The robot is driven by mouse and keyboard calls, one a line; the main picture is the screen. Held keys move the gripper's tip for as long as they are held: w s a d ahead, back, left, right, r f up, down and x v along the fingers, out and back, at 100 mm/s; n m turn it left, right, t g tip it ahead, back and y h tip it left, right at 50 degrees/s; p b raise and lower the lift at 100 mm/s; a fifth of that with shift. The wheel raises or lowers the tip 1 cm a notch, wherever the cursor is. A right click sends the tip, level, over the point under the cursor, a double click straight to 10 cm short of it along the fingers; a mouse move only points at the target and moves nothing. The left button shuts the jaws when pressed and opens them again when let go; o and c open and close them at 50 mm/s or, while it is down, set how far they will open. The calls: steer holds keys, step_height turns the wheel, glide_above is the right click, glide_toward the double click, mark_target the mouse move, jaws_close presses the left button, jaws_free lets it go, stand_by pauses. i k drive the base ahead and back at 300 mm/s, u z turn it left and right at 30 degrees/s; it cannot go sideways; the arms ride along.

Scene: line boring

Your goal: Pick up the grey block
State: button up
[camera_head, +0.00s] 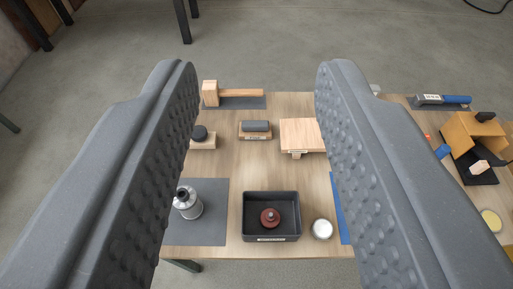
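A small grey block (256,126) lies lengthwise on a wooden base (256,136) with a white label, near the middle of the table. My gripper (258,80) is open, with its two thick grey fingers wide apart and nothing held between them. The fingers appear to be above the table. They hide parts of the table on both sides.
A wooden mallet (235,93) lies behind, on a dark mat. A wooden board (299,134) is right of the block; a dark round piece (199,132) is left. In front are a dark tray (246,217), a metal can (188,205) and a white round item (322,229).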

mark_target(248, 130)
steer(key=u, duration=0.1)
steer(key=i, duration=1.1)
steer(key=z, duration=0.6)
